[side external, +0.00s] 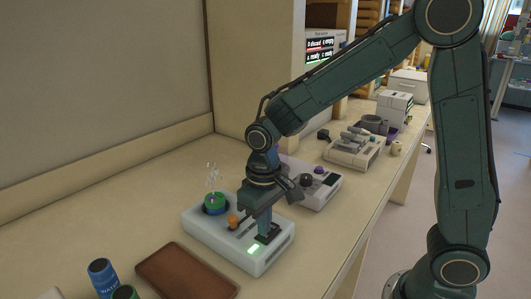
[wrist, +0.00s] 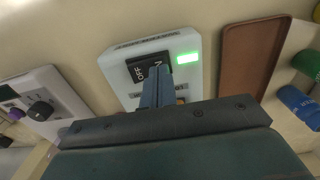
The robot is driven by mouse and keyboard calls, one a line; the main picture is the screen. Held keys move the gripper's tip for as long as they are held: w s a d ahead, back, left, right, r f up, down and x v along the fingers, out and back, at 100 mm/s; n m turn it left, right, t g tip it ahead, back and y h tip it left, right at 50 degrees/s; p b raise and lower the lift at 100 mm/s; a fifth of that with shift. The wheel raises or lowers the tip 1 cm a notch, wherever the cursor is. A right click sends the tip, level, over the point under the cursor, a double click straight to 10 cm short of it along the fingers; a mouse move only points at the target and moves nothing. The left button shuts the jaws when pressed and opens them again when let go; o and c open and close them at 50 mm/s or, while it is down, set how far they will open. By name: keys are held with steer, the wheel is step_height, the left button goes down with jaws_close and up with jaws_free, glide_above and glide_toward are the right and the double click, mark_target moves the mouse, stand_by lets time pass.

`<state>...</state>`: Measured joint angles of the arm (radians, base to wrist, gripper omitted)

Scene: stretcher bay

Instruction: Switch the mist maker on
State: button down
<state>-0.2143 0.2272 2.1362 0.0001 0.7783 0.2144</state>
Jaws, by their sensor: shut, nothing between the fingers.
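The mist maker (side external: 222,247) is a white box on the bench, with a green and blue round part (side external: 215,204) on top and pale wisps above it. An orange knob (side external: 233,220) stands on its top face. A green light (side external: 253,249) is lit and shows in the wrist view too (wrist: 188,58). A black rocker switch (wrist: 143,68) bears OFF and a partly covered ON marking. My gripper (wrist: 155,72) is shut and empty, its tips at the ON end of the switch. Contact with the rocker cannot be told for sure.
More equipment (side external: 353,150) lines the bench farther back. The bench by the wall is clear.

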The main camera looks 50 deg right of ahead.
step_height(320, 180, up, 6)
steer(key=shift+r, duration=0.25)
stand_by(0.8)
steer(key=s+d+r+t, duration=0.2)
steer(key=s+d+r, duration=0.1)
steer(key=s, duration=0.5)
steer(key=s+d+r+t, duration=0.3)
steer(key=s+d+r, duration=0.1)
steer(key=s, duration=0.4)
steer(key=shift+s+d+t, duration=0.25)
steer(key=shift+t, duration=0.05)
